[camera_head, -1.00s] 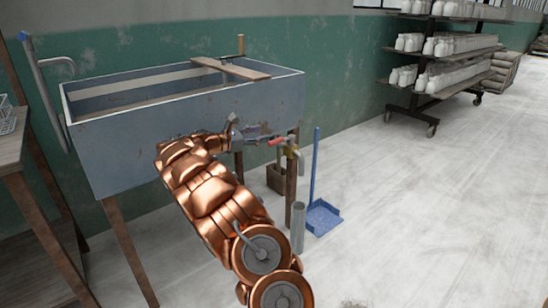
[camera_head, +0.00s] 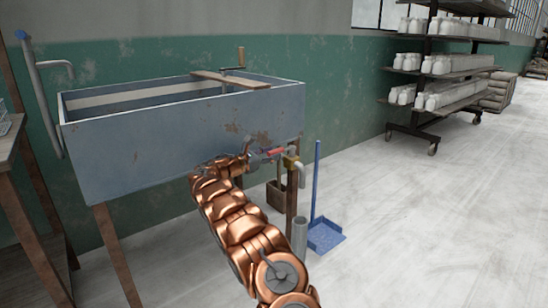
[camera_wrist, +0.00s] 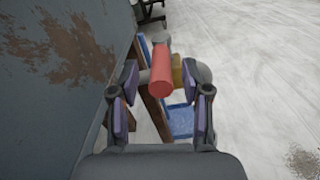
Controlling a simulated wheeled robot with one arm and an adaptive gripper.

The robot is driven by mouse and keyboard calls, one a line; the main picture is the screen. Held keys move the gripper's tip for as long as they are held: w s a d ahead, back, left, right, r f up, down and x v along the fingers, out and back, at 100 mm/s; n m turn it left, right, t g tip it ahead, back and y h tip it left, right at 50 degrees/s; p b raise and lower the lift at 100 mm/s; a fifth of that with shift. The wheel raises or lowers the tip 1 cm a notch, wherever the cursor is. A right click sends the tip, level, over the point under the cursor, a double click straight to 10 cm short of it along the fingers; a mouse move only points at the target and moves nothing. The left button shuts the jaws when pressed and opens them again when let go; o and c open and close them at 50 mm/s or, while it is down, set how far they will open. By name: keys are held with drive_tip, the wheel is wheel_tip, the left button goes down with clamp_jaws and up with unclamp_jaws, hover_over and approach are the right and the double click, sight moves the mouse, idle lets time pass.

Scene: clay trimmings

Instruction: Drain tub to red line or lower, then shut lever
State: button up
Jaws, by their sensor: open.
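The blue-grey tub (camera_head: 180,140) stands on wooden legs against the wall; its water level and any red line cannot be made out. At its right end, low down, is a brass tap (camera_head: 291,160) with a red lever handle (camera_head: 276,152) and a grey downturned spout (camera_head: 300,177). I see no stream from the spout. My gripper (camera_head: 262,156) is at the handle's left end. In the wrist view, the open fingers (camera_wrist: 167,84) stand on either side of the red handle (camera_wrist: 160,70), which points toward the palm, with gaps visible at both sides.
A grey upright pipe (camera_head: 299,238) stands below the spout. A blue dustpan (camera_head: 325,236) with a long handle is to its right, and a wooden box (camera_head: 276,194) is behind. A plank (camera_head: 231,80) lies across the tub. Floor to the right is clear before the shelf rack (camera_head: 440,68).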

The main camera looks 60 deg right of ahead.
drive_tip(key=shift+x, duration=0.8)
drive_tip(key=shift+s, duration=0.1)
clamp_jaws()
